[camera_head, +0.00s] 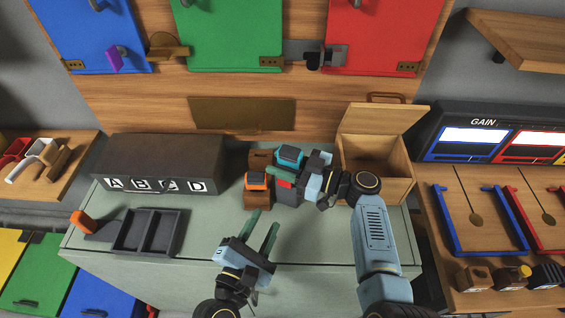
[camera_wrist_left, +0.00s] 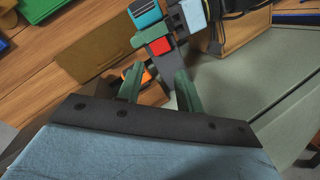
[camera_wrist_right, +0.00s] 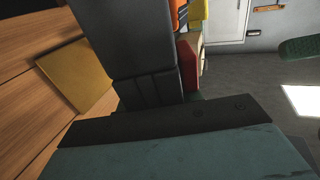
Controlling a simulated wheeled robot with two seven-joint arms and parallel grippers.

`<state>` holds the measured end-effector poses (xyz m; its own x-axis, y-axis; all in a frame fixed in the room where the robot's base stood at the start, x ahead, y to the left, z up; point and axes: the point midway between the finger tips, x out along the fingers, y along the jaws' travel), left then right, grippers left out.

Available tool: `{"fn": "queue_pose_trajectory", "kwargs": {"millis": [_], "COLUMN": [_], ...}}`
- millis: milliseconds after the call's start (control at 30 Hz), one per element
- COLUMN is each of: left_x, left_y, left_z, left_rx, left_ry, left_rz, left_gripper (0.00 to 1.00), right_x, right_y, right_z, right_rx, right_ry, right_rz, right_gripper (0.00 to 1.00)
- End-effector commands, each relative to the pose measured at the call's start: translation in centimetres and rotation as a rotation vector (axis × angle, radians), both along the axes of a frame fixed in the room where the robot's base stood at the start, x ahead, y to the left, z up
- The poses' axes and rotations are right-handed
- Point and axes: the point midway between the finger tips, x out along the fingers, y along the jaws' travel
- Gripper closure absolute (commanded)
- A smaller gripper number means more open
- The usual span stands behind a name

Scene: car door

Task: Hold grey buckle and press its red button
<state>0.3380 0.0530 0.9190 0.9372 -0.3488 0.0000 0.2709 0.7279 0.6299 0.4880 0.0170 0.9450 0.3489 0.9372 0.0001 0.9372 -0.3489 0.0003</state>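The grey buckle (camera_head: 289,196) stands upright on the bench, with its red button (camera_head: 285,183) facing my left gripper's side. The buckle also shows in the left wrist view (camera_wrist_left: 176,66), with the red button (camera_wrist_left: 159,46) near its top. My right gripper (camera_head: 290,176) reaches in from the right with its fingers around the buckle and looks shut on it. In the right wrist view the grey buckle (camera_wrist_right: 140,40) fills the space before the gripper and hides most of the fingers. My left gripper (camera_head: 264,217) is open and empty, in front of the buckle and apart from it.
A blue-topped buckle (camera_head: 289,156) and an orange-topped buckle (camera_head: 257,181) stand close by on brown blocks. An open wooden box (camera_head: 395,188) is behind my right arm. A dark lettered box (camera_head: 160,165) and a divided tray (camera_head: 150,231) lie left. The bench between tray and left gripper is clear.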

Motion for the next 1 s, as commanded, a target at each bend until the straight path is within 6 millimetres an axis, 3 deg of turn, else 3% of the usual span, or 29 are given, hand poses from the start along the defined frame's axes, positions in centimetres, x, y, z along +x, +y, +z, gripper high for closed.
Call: {"fn": "queue_pose_trajectory", "kwargs": {"millis": [33,200,500,1000], "left_x": [0.00,0.00,0.00,0.00], "left_y": [0.00,0.00,0.00,0.00], "left_z": [0.00,0.00,0.00,0.00], "left_rx": [0.000,0.000,0.000,0.000], "left_ry": [0.000,0.000,0.000,0.000], "left_rz": [0.000,0.000,0.000,0.000], "left_gripper": [0.64,0.64,1.00,1.00], "right_x": [-0.01,-0.01,-0.01,-0.01], "right_y": [-0.02,-0.03,-0.05,-0.05], "right_z": [-0.01,-0.01,-0.02,-0.03], "right_rx": [0.000,0.000,-0.001,-0.001], "right_ry": [0.000,0.000,0.000,0.000], "right_rz": [0.000,0.000,0.000,0.000], "right_gripper": [0.71,0.93,0.94,0.94]}}
